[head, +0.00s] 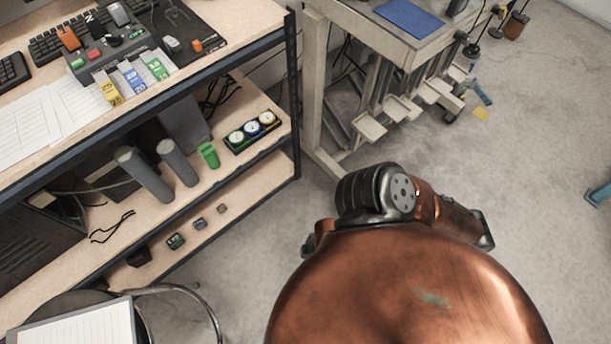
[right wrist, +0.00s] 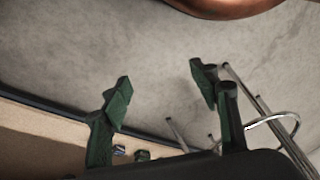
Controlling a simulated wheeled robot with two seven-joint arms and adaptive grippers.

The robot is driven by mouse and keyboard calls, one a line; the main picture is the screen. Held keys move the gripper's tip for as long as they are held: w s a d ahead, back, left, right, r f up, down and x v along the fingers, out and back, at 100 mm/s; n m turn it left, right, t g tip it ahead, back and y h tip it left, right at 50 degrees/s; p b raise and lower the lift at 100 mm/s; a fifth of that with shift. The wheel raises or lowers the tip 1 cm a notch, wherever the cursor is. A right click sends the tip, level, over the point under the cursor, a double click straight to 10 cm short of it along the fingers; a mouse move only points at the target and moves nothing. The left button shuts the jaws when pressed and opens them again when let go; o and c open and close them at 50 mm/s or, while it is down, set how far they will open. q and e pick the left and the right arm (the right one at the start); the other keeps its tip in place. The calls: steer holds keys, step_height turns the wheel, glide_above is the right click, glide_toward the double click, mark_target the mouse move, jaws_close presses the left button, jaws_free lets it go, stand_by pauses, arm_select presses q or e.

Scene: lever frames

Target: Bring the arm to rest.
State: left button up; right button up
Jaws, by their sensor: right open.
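My copper-coloured arm (head: 410,285) fills the lower middle of the head view, with a dark round joint at its far end. I take it to be my right arm. My right gripper (right wrist: 160,74) shows in the right wrist view, with its two dark green fingers wide apart and nothing between them. In the head view that gripper is mostly or wholly hidden behind the arm. My left gripper is in neither view.
A wooden-topped shelf unit (head: 230,50) with cards, keyboards and dials stands on the left. A pale frame with several levers or pedals (head: 400,105) stands at the back. A chrome-railed stool or chair (head: 205,300) is at lower left. Floor (head: 545,120) is open at right.

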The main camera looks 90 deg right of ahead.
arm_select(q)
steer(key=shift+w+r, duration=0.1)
arm_select(e)
steer(key=shift+d, duration=0.1)
